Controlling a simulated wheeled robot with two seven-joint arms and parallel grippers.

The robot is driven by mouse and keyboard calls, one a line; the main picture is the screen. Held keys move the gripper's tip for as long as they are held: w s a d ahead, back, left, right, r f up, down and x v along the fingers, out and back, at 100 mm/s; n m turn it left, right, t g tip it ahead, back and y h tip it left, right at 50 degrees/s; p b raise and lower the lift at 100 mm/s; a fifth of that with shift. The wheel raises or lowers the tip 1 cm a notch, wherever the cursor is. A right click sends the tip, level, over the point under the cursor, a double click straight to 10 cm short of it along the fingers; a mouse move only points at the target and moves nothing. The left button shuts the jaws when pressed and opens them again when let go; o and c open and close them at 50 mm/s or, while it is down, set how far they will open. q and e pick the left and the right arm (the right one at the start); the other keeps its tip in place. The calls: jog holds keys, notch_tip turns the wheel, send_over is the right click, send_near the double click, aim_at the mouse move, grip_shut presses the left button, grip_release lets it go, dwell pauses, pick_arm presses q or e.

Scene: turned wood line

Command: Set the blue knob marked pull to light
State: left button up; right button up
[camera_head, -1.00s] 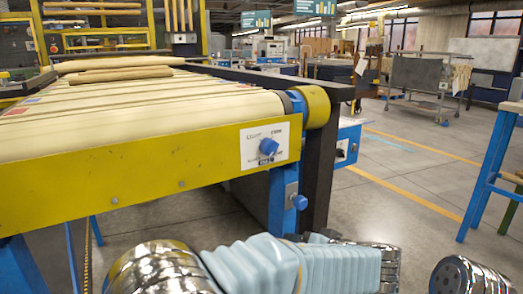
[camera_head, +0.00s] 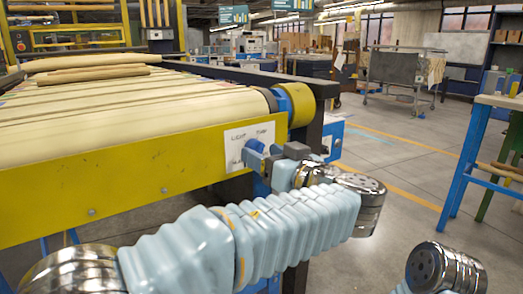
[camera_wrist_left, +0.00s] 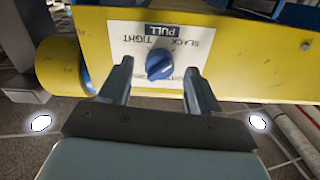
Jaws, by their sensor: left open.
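The blue knob (camera_wrist_left: 159,66) sits on a white label plate (camera_wrist_left: 128,48) on the yellow conveyor rail. The wrist view shows the plate upside down, with the words PULL, TIGHT and SLACK; other wording is partly hidden. A pale mark shows on the knob, but its exact setting is hard to tell. My left gripper (camera_wrist_left: 159,90) is open, its fingers on either side of and short of the knob, with no clear contact. In the head view, the left gripper (camera_head: 262,161) is at the plate beside the knob (camera_head: 254,146). My right gripper is out of view.
The yellow rail (camera_head: 130,190) and cream belt (camera_head: 130,115) run along the left, with wooden pieces (camera_head: 95,77) on the belt. A dark post stands right of the plate. A blue-legged table (camera_head: 463,165) is at right. Open floor lies between.

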pick_arm(q)
jog(key=shift+x, duration=0.8)
jog(key=c, duration=1)
jog(key=shift+c, duration=0.2)
